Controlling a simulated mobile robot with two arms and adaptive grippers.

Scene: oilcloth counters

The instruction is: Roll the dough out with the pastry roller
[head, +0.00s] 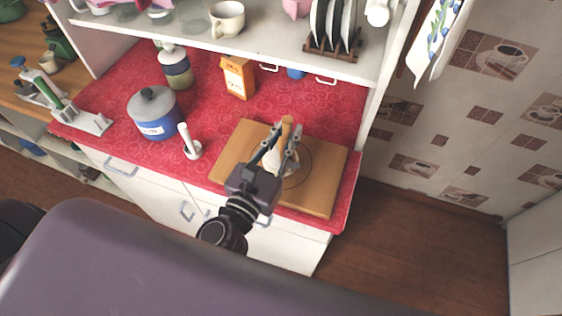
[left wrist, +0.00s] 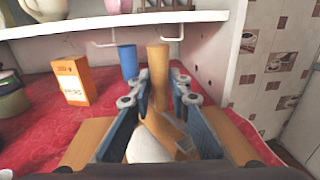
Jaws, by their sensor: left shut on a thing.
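My left gripper (head: 281,146) is over the wooden board (head: 328,180), shut on the pastry roller. The roller's tan wooden handle (head: 287,127) stands up between the fingers; it also shows in the left wrist view (left wrist: 158,75). The pale dough (head: 274,160) lies on the board under the gripper, partly hidden by the fingers. In the left wrist view the dough (left wrist: 148,148) shows low between the fingers, close to the roller's lower part. I cannot tell whether they touch. My right gripper is not in view.
The board lies on a red patterned counter (head: 110,95). A white upright tool (head: 190,142), a blue-and-white pot (head: 154,112), a jar (head: 176,68) and an orange box (head: 238,77) stand left of and behind the board. A shelf (head: 190,35) overhangs the back.

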